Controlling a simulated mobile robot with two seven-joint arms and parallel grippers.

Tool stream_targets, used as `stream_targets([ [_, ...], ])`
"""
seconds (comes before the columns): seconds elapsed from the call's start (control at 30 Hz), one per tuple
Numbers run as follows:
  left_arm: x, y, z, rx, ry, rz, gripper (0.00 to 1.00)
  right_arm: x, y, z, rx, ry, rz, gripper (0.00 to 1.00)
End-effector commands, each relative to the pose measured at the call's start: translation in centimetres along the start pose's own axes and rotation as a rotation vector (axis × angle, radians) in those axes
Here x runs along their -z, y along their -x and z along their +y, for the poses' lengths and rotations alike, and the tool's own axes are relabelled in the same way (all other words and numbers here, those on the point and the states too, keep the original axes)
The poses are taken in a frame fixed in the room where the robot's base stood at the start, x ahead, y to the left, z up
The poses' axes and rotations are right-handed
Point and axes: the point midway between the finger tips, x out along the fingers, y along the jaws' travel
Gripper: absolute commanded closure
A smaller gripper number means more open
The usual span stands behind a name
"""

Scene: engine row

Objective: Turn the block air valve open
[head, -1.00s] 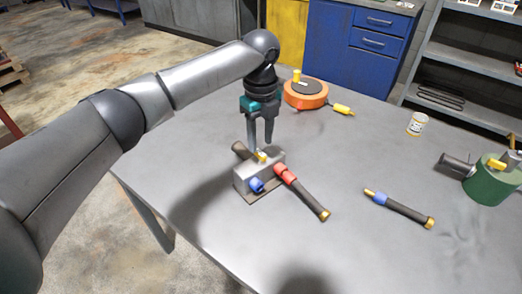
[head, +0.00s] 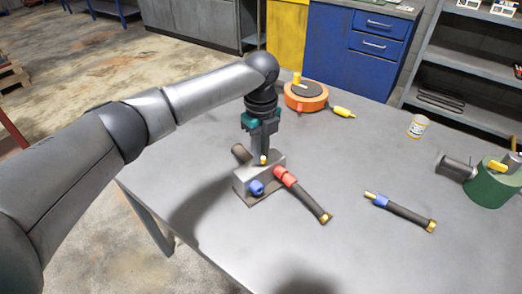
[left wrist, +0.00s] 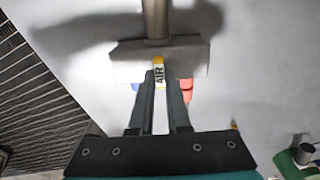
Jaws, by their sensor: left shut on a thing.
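The grey metal block (head: 242,181) stands on the table and carries the air valve. The yellow air valve handle (head: 263,160) is on top of the block, mostly hidden by my left gripper (head: 262,154). In the left wrist view the handle (left wrist: 158,71), lettered "AIR", lies between the fingertips of my left gripper (left wrist: 159,82). The left gripper points down and is shut on the handle. A blue fitting (head: 257,187) is on the block's front, with a red coupling (head: 285,176) and dark hose beside it. My right gripper is not in view.
A loose hose with a blue collar (head: 402,210) lies to the right. An orange reel (head: 306,96) is behind, a small can (head: 417,125) at the back right, and a green cylinder (head: 490,183) at the right edge. The table front is clear.

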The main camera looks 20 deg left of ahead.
Motion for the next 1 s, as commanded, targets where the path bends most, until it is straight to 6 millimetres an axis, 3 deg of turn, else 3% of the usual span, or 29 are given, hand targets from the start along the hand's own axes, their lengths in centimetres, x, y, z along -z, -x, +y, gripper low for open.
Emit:
stream_targets([
  [0.57,0.0,0.1,0.0,0.0,0.012,0.001,1.0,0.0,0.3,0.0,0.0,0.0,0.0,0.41],
  [0.77,0.1,0.3,0.0,-0.003,0.08,0.002,1.0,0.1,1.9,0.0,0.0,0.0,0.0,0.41],
  [1.0,0.1,0.6,0.0,-0.004,0.256,0.004,1.0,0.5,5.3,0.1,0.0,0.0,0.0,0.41],
])
